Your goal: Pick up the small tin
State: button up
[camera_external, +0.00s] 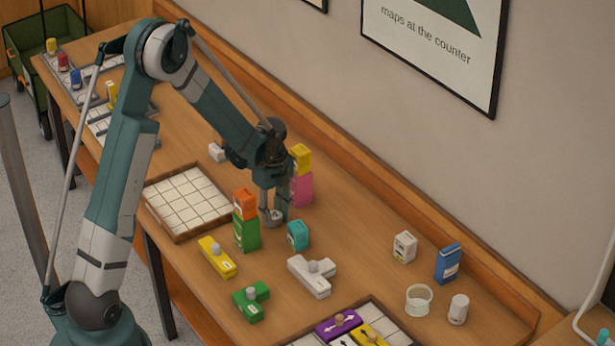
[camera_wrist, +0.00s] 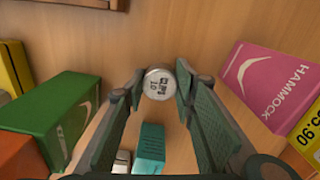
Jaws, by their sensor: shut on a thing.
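The small tin (camera_wrist: 159,84) is a short round silver can with dark lettering on its top, seen between my fingertips in the wrist view. In the external view the tin (camera_external: 277,216) shows low at my fingertips, partly hidden by them. My gripper (camera_external: 273,218) points down at the middle of the table and is shut on the tin. In the wrist view my gripper (camera_wrist: 158,86) has a finger against each side of the tin. I cannot tell whether the tin touches the table or is slightly above it.
A green box (camera_external: 246,234) with an orange box (camera_external: 245,203) on it stands just left of my gripper. A pink hammock box (camera_external: 302,190) under a yellow box (camera_external: 300,158) stands close behind right. A teal box (camera_external: 298,235) stands in front.

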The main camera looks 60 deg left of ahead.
aim_at(274, 214)
notch_tip(274, 214, up, 10)
jog(key=shift+f+p, duration=0.2)
jog(key=shift+p, duration=0.5)
jog(key=shift+r, duration=0.15)
dwell(0.4)
